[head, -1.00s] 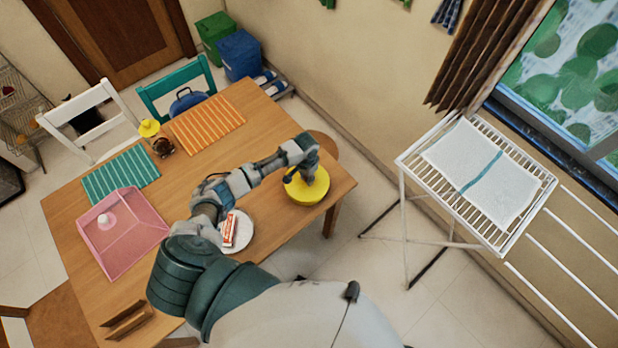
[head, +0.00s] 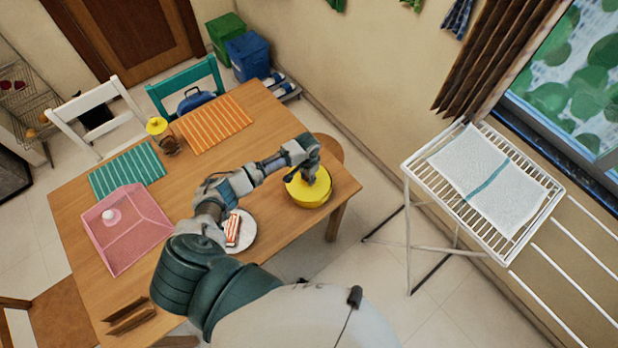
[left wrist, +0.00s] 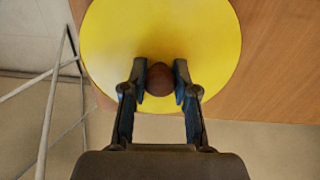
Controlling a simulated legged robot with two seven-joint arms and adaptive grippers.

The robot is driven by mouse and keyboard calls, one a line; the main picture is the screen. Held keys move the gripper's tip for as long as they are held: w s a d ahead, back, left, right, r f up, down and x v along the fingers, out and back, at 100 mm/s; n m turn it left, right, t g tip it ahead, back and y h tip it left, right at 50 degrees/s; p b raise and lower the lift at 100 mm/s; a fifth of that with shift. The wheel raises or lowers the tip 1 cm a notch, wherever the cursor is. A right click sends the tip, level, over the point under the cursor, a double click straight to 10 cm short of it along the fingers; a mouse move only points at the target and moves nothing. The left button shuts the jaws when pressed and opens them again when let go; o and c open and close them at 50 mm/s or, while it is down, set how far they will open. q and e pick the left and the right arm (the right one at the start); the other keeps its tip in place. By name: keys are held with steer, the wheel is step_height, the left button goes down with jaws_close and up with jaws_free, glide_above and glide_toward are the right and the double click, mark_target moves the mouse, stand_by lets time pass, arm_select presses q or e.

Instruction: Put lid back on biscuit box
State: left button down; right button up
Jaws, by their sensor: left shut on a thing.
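The yellow round lid (left wrist: 160,35) has a dark brown knob (left wrist: 160,79) and fills the top of the left wrist view. My left gripper (left wrist: 160,86) is shut on the knob, one finger on each side. In the head view my left gripper (head: 309,174) reaches over the yellow biscuit box (head: 312,203) near the table's right end. The lid shows there directly over the box; I cannot tell whether it touches the rim all round. My gripper hides part of the lid. My right gripper is not in view.
The wooden table (head: 275,120) also bears a plate (head: 246,240) with a striped item under my left arm, a pink box (head: 125,230), placemats and a lantern (head: 162,135). A brown round stool (head: 329,148) stands behind the table's right end. A drying rack (head: 485,190) stands farther right.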

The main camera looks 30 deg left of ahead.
arm_select(q)
steer(key=shift+d, duration=0.2)
steer(key=shift+d+r, duration=0.3)
steer(key=shift+d, duration=0.55)
steer(key=shift+a, duration=0.45)
steer(key=a, duration=0.2)
steer(key=shift+w+a+f, duration=0.1)
steer(key=shift+a+f, duration=0.2)
steer(key=shift+f, duration=0.1)
steer(key=shift+w+d+r, duration=0.1)
steer(key=shift+d+r, duration=0.05)
steer(key=shift+d, duration=0.4)
steer(key=shift+a, duration=0.6)
steer(key=shift+a+f, duration=0.2)
steer(key=shift+a, duration=0.05)
steer(key=shift+d, duration=0.45)
steer(key=shift+d+r, duration=0.2)
steer(key=shift+d, duration=0.4)
steer(key=shift+d+p, duration=0.15)
steer(key=shift+p, duration=0.15)
steer(key=shift+d, duration=0.35)
steer(key=shift+d+r, duration=0.1)
steer(key=shift+d, duration=0.25)
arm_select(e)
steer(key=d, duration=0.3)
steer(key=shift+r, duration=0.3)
